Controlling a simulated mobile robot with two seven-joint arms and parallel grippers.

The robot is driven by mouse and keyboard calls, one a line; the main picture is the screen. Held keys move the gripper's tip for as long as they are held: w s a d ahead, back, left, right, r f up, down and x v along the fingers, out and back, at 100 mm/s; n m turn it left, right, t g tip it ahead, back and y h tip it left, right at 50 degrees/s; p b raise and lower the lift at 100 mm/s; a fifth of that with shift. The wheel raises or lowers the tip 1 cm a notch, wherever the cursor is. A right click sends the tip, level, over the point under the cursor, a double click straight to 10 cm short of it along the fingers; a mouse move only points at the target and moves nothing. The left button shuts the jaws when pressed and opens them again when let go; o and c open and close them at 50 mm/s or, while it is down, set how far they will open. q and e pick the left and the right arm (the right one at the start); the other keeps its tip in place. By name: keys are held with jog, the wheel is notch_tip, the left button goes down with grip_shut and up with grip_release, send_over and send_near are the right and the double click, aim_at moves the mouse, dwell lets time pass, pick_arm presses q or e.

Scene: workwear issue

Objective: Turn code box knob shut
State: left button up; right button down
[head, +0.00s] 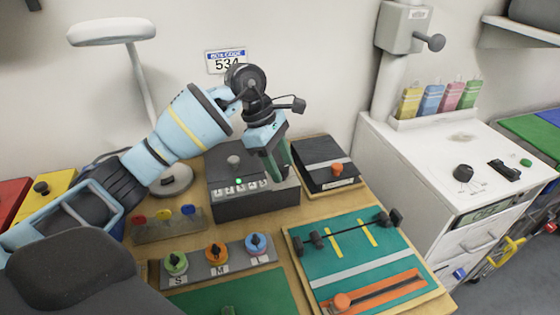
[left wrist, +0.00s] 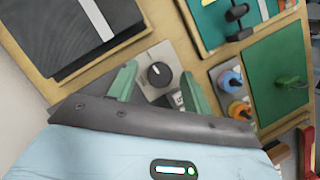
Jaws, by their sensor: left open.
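The code box (head: 255,204) is a dark grey box at the back of the wooden bench. Its grey knob (head: 233,160) stands on top, with a lit green lamp and a row of code figures nearer its front. My left gripper (head: 278,163) hangs over the right part of the box with green fingers pointing down. In the left wrist view, a dark round knob (left wrist: 157,75) with a white pointer line shows on a light grey plate, between the two spread fingers. The gap between fingers and knob looks empty. I cannot judge the fingers' height above it.
A dark box with an orange knob (head: 337,169) stands right of the code box. In front are a turquoise board (head: 330,262) with a black bar and the S, M, L knob strip (head: 208,276). A lamp base (head: 176,181) stands left behind.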

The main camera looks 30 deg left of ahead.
jog(key=shift+w, duration=0.1)
pick_arm(q)
jog(key=c, duration=1)
